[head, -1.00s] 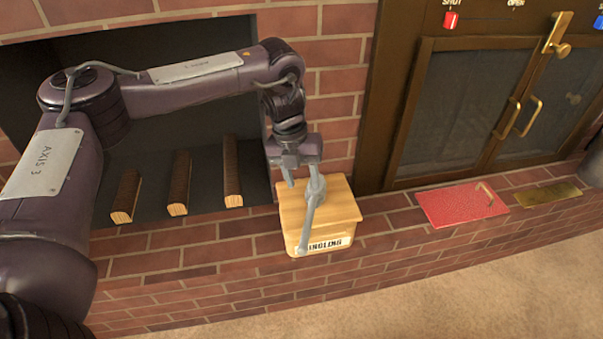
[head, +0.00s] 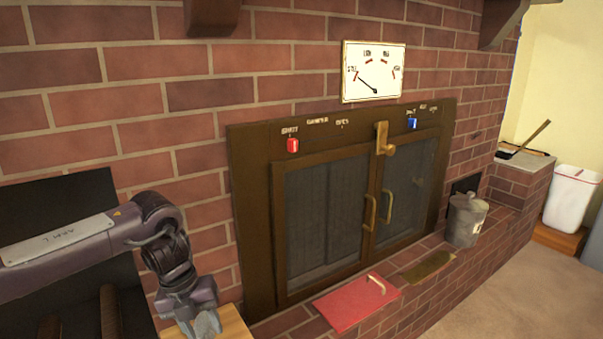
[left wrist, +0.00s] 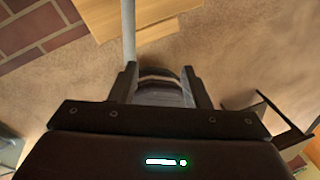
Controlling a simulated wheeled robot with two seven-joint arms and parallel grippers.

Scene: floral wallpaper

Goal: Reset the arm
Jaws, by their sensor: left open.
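My left arm comes in from the left in the head view. Its gripper (head: 197,322) is low in the picture, over the wooden box (head: 238,330), which is mostly cut off by the bottom edge. In the left wrist view the jaws (left wrist: 162,85) are apart, with carpet and a dark rounded shape behind the gap. A grey bar (left wrist: 128,30) runs up by the left finger, close to the box's pale wood (left wrist: 105,25). I cannot tell whether it touches the finger. My right gripper is not in view.
The brick hearth carries a red plate with a handle (head: 345,303), a brass plate (head: 428,267) and a lidded grey bucket (head: 466,220). Behind are closed fireplace doors (head: 325,215), a brass knob (head: 383,140) and a dial (head: 374,71). A white bin (head: 571,198) stands far right.

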